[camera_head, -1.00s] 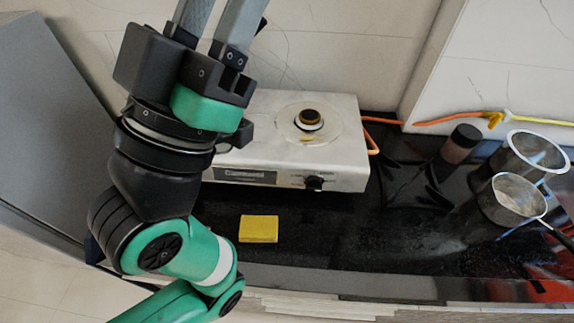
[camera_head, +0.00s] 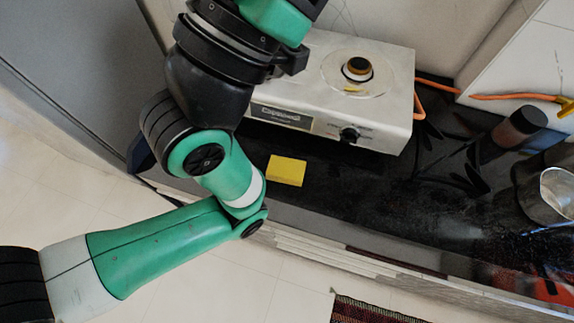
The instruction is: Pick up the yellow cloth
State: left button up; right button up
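The yellow cloth (camera_head: 287,170) lies on the black countertop (camera_head: 350,200), in front of the stove and close to the counter's front edge. It looks like a small, flat, folded rectangle, and nothing touches it. My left arm comes in from the lower left and bends up past the left side of the cloth, with its wrist at the top of the picture. The fingers of my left gripper are beyond the top edge, so their state is hidden. My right gripper is not in view.
A white gas stove (camera_head: 340,88) stands behind the cloth, with an orange hose at its right. A dark-capped jar (camera_head: 520,126), a black rack and a metal pot (camera_head: 550,195) are farther right. A grey cabinet (camera_head: 75,65) stands at left. The counter right of the cloth is clear.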

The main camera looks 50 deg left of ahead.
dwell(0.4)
pick_arm(q)
jog(key=o, duration=1)
jog(key=shift+c, duration=0.2)
